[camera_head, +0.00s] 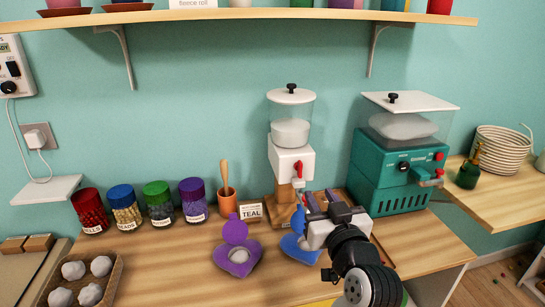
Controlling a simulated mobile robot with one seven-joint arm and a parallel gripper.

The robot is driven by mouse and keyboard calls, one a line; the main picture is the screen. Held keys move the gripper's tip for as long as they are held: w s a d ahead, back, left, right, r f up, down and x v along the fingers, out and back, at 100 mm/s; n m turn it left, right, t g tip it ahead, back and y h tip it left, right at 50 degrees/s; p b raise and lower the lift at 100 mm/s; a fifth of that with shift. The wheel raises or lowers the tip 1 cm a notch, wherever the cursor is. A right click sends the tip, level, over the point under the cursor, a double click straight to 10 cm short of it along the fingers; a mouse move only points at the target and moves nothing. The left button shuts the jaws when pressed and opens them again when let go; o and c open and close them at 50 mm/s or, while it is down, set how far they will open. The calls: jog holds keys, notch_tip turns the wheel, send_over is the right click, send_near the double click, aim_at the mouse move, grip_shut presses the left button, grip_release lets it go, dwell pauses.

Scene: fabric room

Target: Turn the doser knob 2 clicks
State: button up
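The white doser (291,160) stands against the wall, with a lidded clear hopper (291,120) of white material above it. A red knob (298,167) is on the doser's front right side. My gripper (307,203) is below and slightly right of this knob, in front of the doser's wooden base, apart from the knob in the picture. The fingertips are small and partly hidden, so I cannot tell if they are open or shut. The knob's markings are too small to read.
A teal machine (398,170) with black and red controls stands right of the doser. Several lidded jars stand further left. A shelf (240,14) runs above.

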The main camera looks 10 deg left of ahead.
aim_at(301, 164)
jog(key=p+x, duration=0.1)
jog(key=x, duration=0.5)
jog(key=p+x, duration=0.2)
jog(key=x, duration=0.4)
jog(key=shift+d+f, duration=0.1)
jog(key=shift+f, duration=0.15)
jog(key=shift+x, duration=0.8)
jog(key=shift+f, duration=0.1)
grip_shut()
